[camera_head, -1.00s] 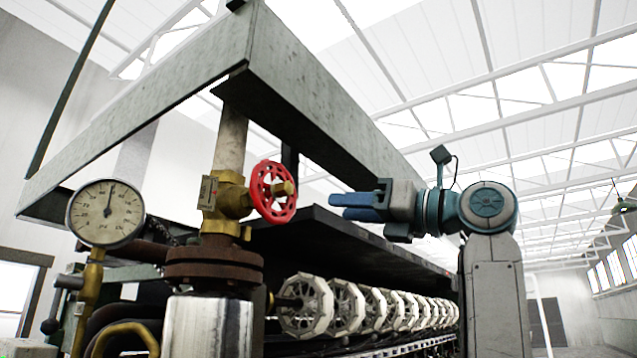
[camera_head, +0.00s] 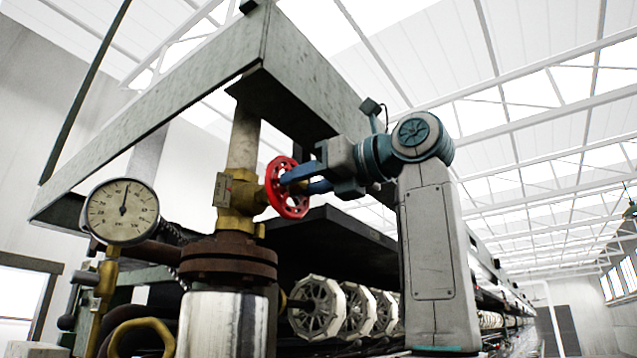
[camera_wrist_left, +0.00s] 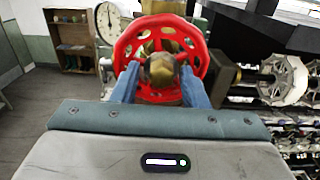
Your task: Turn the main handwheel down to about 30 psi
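The main handwheel (camera_head: 288,187) is a red spoked wheel on a brass valve (camera_head: 238,194) in the head view. In the left wrist view the handwheel (camera_wrist_left: 160,40) faces me, with its brass hub (camera_wrist_left: 160,70) in the middle. My left gripper (camera_head: 290,183) is at the wheel in the head view. In the left wrist view its blue fingers (camera_wrist_left: 160,84) stand apart on either side of the hub, open. I cannot tell whether they touch the wheel. A round pressure gauge (camera_head: 122,211) has its needle nearly straight up; its numbers are too small to read. My right gripper is not in view.
A brown flange (camera_head: 230,262) sits below the valve on a shiny cylinder (camera_head: 225,325). A grey metal beam frame (camera_head: 310,70) hangs above. Several white reels (camera_head: 316,307) line the machine below the dark shelf (camera_head: 330,240). A wooden shelf unit (camera_wrist_left: 75,40) stands at the back left in the wrist view.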

